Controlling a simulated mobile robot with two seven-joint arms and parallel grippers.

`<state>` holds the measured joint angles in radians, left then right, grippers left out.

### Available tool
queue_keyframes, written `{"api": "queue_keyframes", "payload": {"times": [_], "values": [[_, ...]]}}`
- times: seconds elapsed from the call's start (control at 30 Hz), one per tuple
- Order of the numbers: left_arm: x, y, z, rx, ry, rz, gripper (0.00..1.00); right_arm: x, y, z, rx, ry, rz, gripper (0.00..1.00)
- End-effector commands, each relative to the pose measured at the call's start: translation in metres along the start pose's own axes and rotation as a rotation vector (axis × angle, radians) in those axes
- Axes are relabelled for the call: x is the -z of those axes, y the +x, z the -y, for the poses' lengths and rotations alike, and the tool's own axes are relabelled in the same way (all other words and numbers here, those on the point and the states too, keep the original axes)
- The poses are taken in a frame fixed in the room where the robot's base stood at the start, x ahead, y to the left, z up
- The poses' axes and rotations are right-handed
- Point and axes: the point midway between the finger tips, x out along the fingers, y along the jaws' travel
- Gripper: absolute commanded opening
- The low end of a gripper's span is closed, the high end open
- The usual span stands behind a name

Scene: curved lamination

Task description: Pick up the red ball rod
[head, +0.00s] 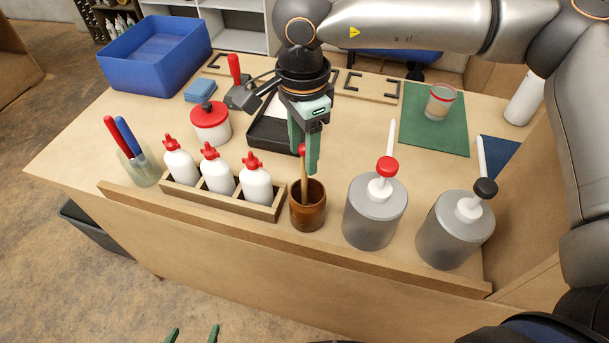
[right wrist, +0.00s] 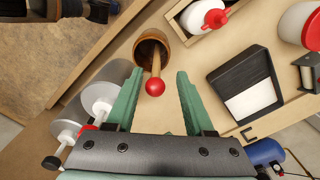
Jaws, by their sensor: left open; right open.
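The red ball rod is a thin wooden stick with a red ball (head: 302,149) on top. It stands slightly tilted in a brown wooden cup (head: 308,212). In the right wrist view the red ball (right wrist: 155,87) appears in the gap between the green fingers, with the stick running down into the cup (right wrist: 150,45). My right gripper (head: 305,158) points down over the cup, open, its fingers on either side of the ball with no visible contact. My left gripper (head: 192,334) shows only its open green fingertips at the bottom edge, away from the table.
A wooden rack (head: 232,204) with several white red-capped bottles stands left of the cup. Two grey pump containers stand to its right, the red-topped one (head: 374,220) close by. A black tray (head: 268,132) lies behind. A raised strip (head: 200,211) runs along the table's front.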

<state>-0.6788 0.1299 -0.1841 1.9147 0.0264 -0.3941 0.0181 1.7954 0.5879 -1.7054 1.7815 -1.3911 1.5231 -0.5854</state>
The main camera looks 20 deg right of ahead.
Motion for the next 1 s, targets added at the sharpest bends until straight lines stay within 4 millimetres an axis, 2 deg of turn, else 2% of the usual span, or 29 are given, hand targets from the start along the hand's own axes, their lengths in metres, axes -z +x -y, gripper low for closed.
{"api": "queue_keyframes", "payload": {"times": [0.33,0.63,1.0], "values": [[0.008,-0.008,0.0,0.0,0.0,0.001,1.0,-0.002,0.045,-0.006,-0.004,0.001,-0.001,0.53],[0.008,-0.008,0.0,0.0,0.001,0.001,1.0,-0.001,0.052,-0.005,-0.001,0.001,-0.001,0.53],[0.008,-0.008,0.0,0.0,0.002,0.002,1.0,-0.002,0.051,-0.005,-0.001,0.001,0.0,0.13]]}}
